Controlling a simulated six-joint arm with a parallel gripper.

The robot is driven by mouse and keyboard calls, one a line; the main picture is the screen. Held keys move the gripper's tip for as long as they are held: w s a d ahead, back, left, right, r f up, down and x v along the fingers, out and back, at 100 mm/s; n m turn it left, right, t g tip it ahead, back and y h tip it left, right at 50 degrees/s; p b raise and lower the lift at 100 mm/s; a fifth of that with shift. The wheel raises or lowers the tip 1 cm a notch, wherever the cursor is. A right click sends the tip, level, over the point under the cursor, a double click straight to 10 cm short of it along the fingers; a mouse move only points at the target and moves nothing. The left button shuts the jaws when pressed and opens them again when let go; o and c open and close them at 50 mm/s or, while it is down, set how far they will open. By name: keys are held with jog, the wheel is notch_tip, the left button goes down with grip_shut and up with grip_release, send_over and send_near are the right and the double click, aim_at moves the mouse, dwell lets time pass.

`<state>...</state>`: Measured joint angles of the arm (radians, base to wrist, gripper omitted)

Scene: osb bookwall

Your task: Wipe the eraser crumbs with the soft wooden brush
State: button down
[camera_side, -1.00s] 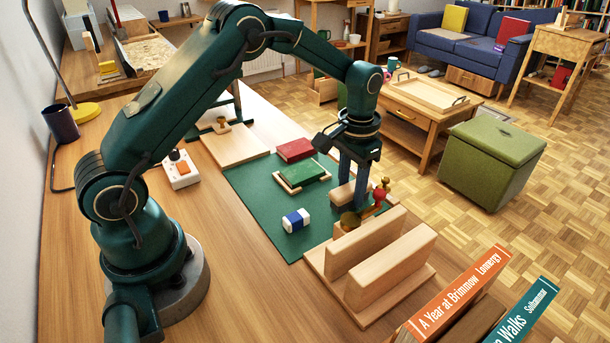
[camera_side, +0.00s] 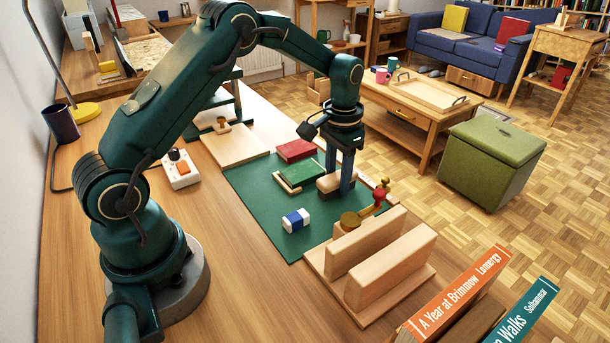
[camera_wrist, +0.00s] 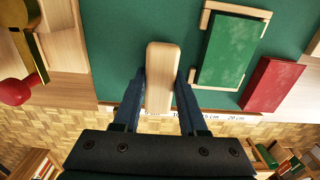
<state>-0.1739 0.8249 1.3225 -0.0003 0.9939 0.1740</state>
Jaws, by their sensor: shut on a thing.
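My gripper (camera_side: 340,184) is shut on the pale wooden brush (camera_side: 328,182), low over the green mat (camera_side: 250,183), just right of the green book. In the wrist view the brush (camera_wrist: 162,62) lies lengthwise between my two fingers (camera_wrist: 160,100). Its bristles are hidden beneath the wood, so I cannot tell whether they touch the mat. The blue and white eraser (camera_side: 296,220) lies on the mat, nearer the camera. I cannot make out any crumbs in either view.
A green book (camera_side: 303,171) in a wooden frame and a red book (camera_side: 296,150) lie beside the brush. A wooden rack (camera_side: 392,268) with upright boards, and a brass and red clamp-like thing (camera_side: 379,197), stand at the mat's right. The mat's near left part is clear.

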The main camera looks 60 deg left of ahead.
aim_at(362, 207)
jog(key=shift+a, duration=0.5)
jog(key=shift+w+a, duration=0.15)
jog(key=shift+w, duration=0.45)
jog(key=shift+d, duration=3.85)
jog(key=shift+a, duration=3.55)
jog(key=r, duration=0.2)
jog(key=shift+a+r, duration=0.25)
jog(key=shift+r, duration=2.85)
jog(key=shift+w, duration=0.1)
